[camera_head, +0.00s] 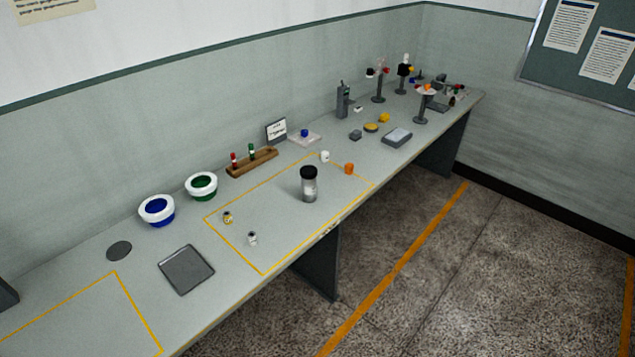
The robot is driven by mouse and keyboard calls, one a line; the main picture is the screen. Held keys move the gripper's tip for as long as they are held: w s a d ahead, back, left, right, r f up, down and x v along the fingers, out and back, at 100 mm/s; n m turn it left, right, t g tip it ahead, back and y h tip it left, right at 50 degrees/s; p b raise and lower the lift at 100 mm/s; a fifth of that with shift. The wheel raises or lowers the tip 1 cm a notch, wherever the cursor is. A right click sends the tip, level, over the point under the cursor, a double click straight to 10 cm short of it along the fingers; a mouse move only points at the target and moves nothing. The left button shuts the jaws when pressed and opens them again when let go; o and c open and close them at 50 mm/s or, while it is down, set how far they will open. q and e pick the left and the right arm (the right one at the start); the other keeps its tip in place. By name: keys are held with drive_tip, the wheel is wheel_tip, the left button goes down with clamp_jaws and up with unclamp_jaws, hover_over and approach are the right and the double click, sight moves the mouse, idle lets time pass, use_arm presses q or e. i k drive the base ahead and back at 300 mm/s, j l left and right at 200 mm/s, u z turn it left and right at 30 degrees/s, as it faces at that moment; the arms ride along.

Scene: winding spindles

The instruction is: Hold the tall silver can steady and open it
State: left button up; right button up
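The tall silver can (309,190) stands upright on the bench, inside a yellow-outlined rectangle near the front edge. A black cap (309,172) sits on top of it. Nothing touches the can. Neither of my grippers shows in the head view, so whether they are open or shut is hidden.
On the bench (222,273), small bottles (252,238) and (227,217) stand left of the can; a white piece (325,156) and an orange piece (349,168) lie behind it. A wooden rack (251,162), two white-rimmed bowls (157,210) and a grey tray (186,269) are nearby.

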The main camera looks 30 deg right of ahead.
sight(308, 187)
drive_tip(key=i+l+u, duration=0.15)
drive_tip(key=l, duration=0.45)
drive_tip(key=l+u, duration=0.1)
drive_tip(key=l, duration=0.55)
drive_tip(key=i, duration=0.05)
